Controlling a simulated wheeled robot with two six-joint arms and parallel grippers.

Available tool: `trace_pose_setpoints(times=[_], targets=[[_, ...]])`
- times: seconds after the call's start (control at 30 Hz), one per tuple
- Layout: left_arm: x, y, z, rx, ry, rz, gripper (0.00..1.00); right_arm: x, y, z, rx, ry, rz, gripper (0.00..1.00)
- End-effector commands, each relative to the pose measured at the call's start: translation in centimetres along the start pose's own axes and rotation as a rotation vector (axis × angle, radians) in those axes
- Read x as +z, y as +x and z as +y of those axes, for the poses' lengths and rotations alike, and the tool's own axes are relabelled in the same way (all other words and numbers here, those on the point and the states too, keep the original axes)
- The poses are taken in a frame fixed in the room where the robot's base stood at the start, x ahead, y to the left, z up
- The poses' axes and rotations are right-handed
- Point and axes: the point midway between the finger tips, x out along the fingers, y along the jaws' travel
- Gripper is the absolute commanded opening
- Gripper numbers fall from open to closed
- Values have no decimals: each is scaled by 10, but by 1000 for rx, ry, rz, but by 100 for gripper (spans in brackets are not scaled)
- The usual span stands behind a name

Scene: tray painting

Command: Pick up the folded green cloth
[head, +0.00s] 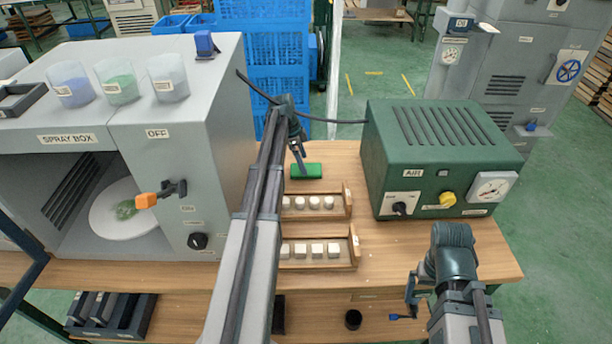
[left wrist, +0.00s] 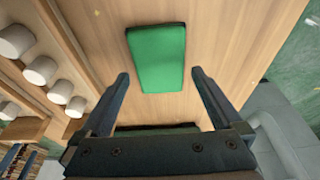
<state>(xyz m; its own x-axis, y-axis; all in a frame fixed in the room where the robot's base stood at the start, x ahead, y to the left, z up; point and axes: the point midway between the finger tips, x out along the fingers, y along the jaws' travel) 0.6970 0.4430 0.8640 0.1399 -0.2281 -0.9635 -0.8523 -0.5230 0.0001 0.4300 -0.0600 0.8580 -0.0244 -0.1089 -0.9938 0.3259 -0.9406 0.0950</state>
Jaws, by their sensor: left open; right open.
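The folded green cloth (head: 307,171) lies flat on the wooden table, behind the trays, in the head view. It also shows in the left wrist view (left wrist: 158,60) as a green rectangle with dark edges. My left gripper (head: 300,158) is above the cloth, close to its left end. In the left wrist view my left gripper (left wrist: 160,78) is open and empty, with the cloth ahead of and between its fingers, not gripped. My right gripper (head: 402,312) is open at the table's front right, far from the cloth.
Two wooden trays (head: 349,202) with white pieces stand in front of the cloth. A grey spray box (head: 228,130) is at left and a green air unit (head: 440,150) at right. A dark hose runs behind the cloth. Table surface around the cloth is clear.

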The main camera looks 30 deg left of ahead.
Motion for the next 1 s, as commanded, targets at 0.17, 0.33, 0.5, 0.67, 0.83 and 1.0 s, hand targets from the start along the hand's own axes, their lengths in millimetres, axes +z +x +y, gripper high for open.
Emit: trace_pose_setpoints(times=[0.17,0.33,0.5,0.67,0.83,1.0], targets=[[2,28,1,0,0,0,100,-2,27,-3,0,0,0,100],[1,30,1,0,0,0,100,-2,29,-3,0,0,0,100],[1,29,1,0,0,0,95,-2,28,-3,0,0,0,100],[1,29,1,0,0,0,66,-2,28,-3,0,0,0,100],[1,29,1,0,0,0,35,-2,28,-3,0,0,0,100],[1,29,1,0,0,0,32,-2,28,-3,0,0,0,100]])
